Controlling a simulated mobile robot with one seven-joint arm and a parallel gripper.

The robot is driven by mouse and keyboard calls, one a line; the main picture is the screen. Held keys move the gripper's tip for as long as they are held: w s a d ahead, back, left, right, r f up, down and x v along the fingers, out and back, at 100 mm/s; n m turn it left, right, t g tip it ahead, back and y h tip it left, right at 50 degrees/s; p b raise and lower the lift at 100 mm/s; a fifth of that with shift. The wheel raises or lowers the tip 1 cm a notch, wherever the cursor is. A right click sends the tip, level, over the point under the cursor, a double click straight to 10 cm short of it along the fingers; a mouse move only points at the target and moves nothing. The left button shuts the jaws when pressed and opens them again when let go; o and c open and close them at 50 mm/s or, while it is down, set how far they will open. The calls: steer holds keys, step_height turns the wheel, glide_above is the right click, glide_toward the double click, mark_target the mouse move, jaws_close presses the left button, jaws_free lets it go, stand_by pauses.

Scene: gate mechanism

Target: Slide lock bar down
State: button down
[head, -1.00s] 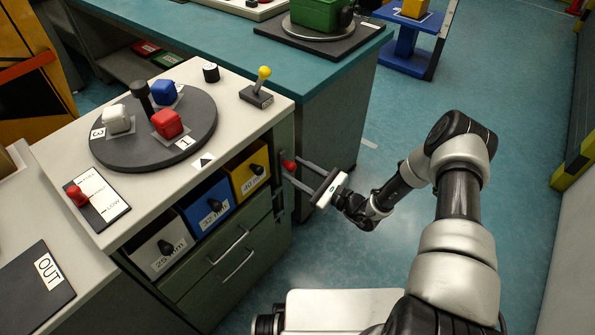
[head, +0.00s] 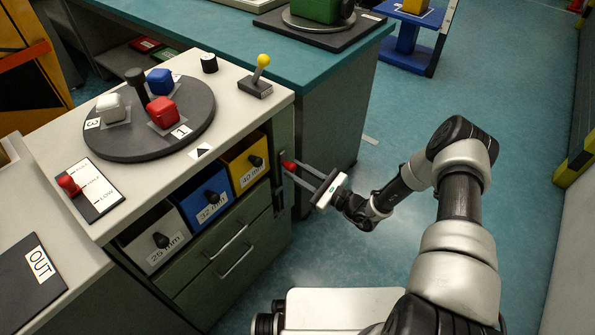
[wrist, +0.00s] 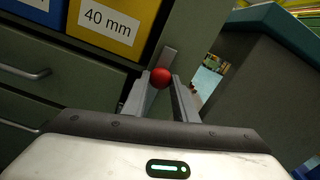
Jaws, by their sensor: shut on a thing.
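The lock bar shows as a narrow grey upright strip on the end post of the green cabinet, with a red ball knob (head: 289,166). In the wrist view the red knob (wrist: 161,77) stands in front of the grey bar (wrist: 169,56). My gripper (head: 291,172) reaches in from the right, its two fingers on either side of the knob. In the wrist view my gripper (wrist: 161,82) is shut on the knob. The lower part of the bar is hidden behind my fingers and hand in the wrist view.
Yellow (head: 245,163), blue (head: 207,200) and white (head: 155,240) bins sit under the cabinet top, beside the post. A round turntable (head: 150,140) with coloured blocks and a yellow-knobbed lever (head: 258,80) are on top. A teal bench (head: 330,65) stands behind.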

steer(key=c, duration=1.4)
jaws_free()
steer(key=shift+f, duration=0.25)
steer(key=shift+c, duration=0.2)
steer(key=p+v, duration=0.2)
steer(key=v, duration=1.5)
steer(key=shift+s+d, duration=0.2)
